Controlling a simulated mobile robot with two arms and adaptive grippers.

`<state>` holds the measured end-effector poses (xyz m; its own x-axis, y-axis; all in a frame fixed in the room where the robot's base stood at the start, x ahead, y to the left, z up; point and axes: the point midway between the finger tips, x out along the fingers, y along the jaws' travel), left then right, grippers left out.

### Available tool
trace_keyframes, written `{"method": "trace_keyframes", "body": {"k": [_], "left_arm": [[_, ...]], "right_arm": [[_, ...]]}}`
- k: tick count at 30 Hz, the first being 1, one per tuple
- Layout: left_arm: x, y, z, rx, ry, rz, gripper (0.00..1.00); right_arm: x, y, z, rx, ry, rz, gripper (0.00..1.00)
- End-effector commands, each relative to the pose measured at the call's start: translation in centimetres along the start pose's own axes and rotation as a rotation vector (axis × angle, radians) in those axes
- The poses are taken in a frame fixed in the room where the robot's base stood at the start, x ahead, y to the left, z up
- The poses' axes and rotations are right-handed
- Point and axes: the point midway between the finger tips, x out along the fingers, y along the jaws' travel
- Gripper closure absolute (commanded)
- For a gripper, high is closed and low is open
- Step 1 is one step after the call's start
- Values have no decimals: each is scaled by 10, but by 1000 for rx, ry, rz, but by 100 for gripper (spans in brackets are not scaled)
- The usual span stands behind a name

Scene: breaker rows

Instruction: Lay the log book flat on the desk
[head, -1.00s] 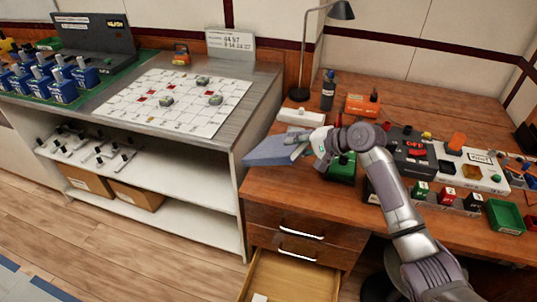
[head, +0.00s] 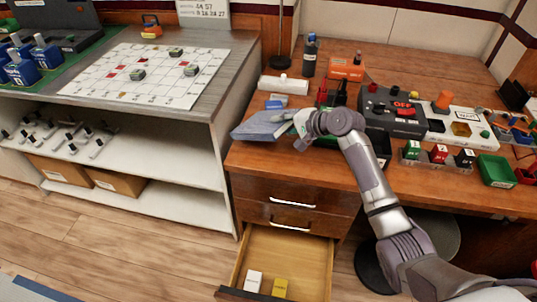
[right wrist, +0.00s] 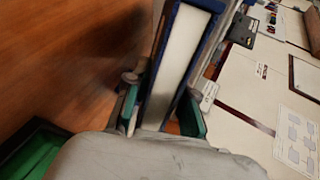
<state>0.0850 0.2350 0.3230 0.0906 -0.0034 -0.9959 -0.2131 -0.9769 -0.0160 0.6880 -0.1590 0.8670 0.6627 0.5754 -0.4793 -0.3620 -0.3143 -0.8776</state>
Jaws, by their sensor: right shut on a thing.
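The log book (head: 262,126) is a blue-grey book over the left end of the wooden desk (head: 245,158). My right gripper (head: 298,122) is shut on its right end. In the right wrist view, the book's white page edge and dark blue covers (right wrist: 182,65) stand between the two green fingertips (right wrist: 160,112). The book looks tilted, and I cannot tell whether its lower edge touches the desk. My left gripper is not in view.
A white block (head: 283,85), a dark bottle (head: 310,55) and an orange box (head: 346,69) stand behind the book. A dark control box (head: 392,112) is to the right. Below, an open drawer (head: 300,255) holds a white and a yellow item.

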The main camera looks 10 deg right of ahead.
Motion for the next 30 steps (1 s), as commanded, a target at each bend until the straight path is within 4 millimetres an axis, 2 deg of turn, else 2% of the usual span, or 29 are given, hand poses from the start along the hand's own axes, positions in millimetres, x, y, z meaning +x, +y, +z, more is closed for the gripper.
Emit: {"method": "trace_keyframes", "body": {"k": [1, 6, 16, 17, 19, 27, 30], "left_arm": [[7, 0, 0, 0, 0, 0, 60], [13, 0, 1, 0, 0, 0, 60], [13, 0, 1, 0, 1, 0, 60], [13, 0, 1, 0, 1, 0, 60], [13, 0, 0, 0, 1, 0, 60], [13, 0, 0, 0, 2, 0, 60], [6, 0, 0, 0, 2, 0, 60]], "right_arm": [[5, 8, 0, 0, 0, -3, 100], [12, 20, 0, -1, 0, -4, 100], [13, 22, 0, -1, 0, -4, 100], [14, 24, 0, 0, -1, 0, 72], [13, 24, 0, 0, -1, 0, 61], [13, 23, 0, 0, -1, -1, 59], [7, 21, 0, 0, -1, -1, 59]]}}
